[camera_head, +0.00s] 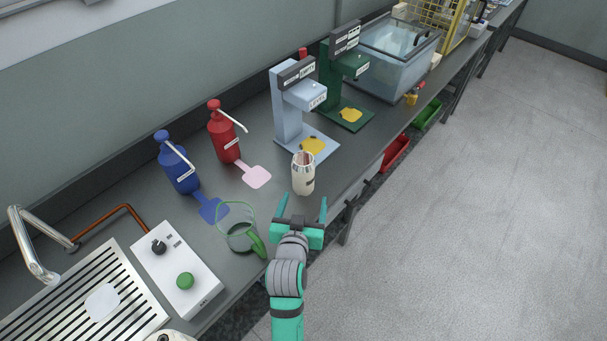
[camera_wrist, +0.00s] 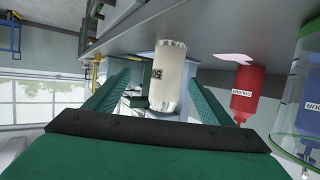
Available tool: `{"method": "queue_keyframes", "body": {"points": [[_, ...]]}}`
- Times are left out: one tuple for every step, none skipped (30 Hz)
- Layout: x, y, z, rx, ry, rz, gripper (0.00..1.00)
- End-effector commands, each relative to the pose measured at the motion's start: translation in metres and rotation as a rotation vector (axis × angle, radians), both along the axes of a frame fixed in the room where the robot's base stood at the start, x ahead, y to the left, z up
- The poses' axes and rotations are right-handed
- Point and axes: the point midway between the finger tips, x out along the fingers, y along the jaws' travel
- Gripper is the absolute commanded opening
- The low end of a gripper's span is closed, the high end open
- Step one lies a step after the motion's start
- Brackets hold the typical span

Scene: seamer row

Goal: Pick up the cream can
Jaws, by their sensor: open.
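The cream can (camera_head: 303,178) stands upright on the grey counter near its front edge, with a dark marking on its side. In the wrist view the cream can (camera_wrist: 168,72) shows between the two fingers, its label reading upside down. My gripper (camera_head: 302,206) is open and empty, on the front side of the can. Its fingertips point at the can, and a small gap seems to remain. In the wrist view my gripper (camera_wrist: 157,80) has its green fingers spread on either side of the can.
A clear jug with a green handle (camera_head: 243,236) stands left of my gripper. Red (camera_head: 223,133) and blue (camera_head: 177,163) pump bottles stand behind. A light blue press-like stand (camera_head: 288,105) is just behind the can. Open floor (camera_head: 480,200) lies to the right.

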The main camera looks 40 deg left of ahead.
Motion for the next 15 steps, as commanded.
{"method": "queue_keyframes", "body": {"points": [[0.001,0.008,0.005,0.003,0.0,0.007,0.75],[0.002,0.011,0.006,0.003,0.002,0.008,0.75],[0.002,0.014,0.007,0.003,0.004,0.01,0.75],[0.003,0.015,0.008,0.003,0.005,0.011,0.75],[0.004,0.017,0.008,0.003,0.006,0.012,0.75],[0.006,0.02,0.008,0.003,0.007,0.013,0.75],[0.008,0.022,0.007,0.003,0.007,0.013,0.75],[0.011,0.023,0.006,0.003,0.007,0.013,0.75],[0.016,0.026,0.004,0.003,0.007,0.013,0.75],[0.02,0.028,0.002,0.003,0.007,0.013,0.75],[0.023,0.03,0.001,0.003,0.006,0.013,0.75],[0.029,0.033,-0.002,0.003,0.007,0.013,0.75],[0.032,0.035,-0.003,0.003,0.006,0.013,0.75],[0.035,0.037,-0.005,0.002,0.007,0.012,0.75],[0.039,0.039,-0.007,0.002,0.008,0.012,0.75]]}}
